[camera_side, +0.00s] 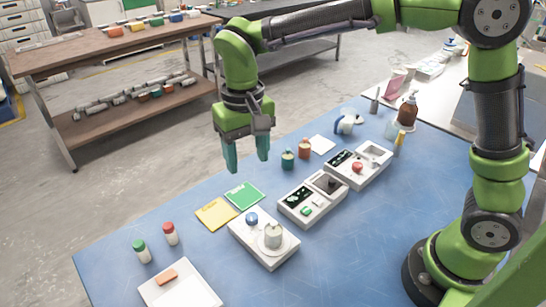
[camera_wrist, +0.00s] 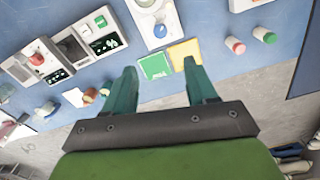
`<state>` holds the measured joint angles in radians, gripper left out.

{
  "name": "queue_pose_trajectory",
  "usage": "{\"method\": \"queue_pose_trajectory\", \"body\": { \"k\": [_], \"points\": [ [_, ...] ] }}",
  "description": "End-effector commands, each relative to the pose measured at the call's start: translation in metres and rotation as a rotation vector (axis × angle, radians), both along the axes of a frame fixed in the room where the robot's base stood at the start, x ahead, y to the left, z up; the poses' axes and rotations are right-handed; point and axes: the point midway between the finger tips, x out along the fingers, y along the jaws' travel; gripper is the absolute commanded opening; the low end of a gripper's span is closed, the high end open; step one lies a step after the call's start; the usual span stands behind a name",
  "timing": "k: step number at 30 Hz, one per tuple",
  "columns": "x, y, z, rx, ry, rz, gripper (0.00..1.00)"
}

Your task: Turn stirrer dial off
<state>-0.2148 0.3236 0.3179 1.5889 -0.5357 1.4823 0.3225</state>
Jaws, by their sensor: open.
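The stirrer (camera_side: 277,258) is a white box with a blue dial (camera_side: 252,218) at its far left end and a pale cylindrical vessel (camera_side: 273,235) on its round plate. The stirrer is partly cut off at the top of the wrist view (camera_wrist: 149,41), where its blue dial (camera_wrist: 160,30) faces the space beyond my fingertips. My gripper (camera_side: 247,165) is open and empty, with teal fingers pointing down. It hangs well above the table, beyond the stirrer in the side view, and touches nothing. The dial's exact setting is too small to read.
A green card (camera_side: 245,196) and a yellow card (camera_side: 216,213) lie beside the stirrer. Two white devices (camera_side: 312,205) (camera_side: 375,162) stand to its right. Green-capped (camera_side: 141,252) and red-capped (camera_side: 170,234) vials stand left, near a white tray (camera_side: 190,297). Two small jars (camera_side: 288,160) (camera_side: 305,149) stand farther back.

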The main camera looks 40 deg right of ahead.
Motion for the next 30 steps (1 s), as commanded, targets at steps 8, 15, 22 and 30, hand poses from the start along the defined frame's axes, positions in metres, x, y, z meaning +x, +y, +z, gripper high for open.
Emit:
{"method": "queue_pose_trajectory", "body": {
  "k": [8,15,22,30],
  "points": [
    [-0.001,-0.001,-0.052,0.0,0.005,0.004,0.57],
    [-0.001,0.0,-0.105,0.001,0.004,0.003,0.57],
    [-0.001,0.0,-0.145,0.002,0.002,0.003,0.57],
    [0.0,0.0,-0.162,0.003,-0.002,0.004,0.57]
  ]
}}
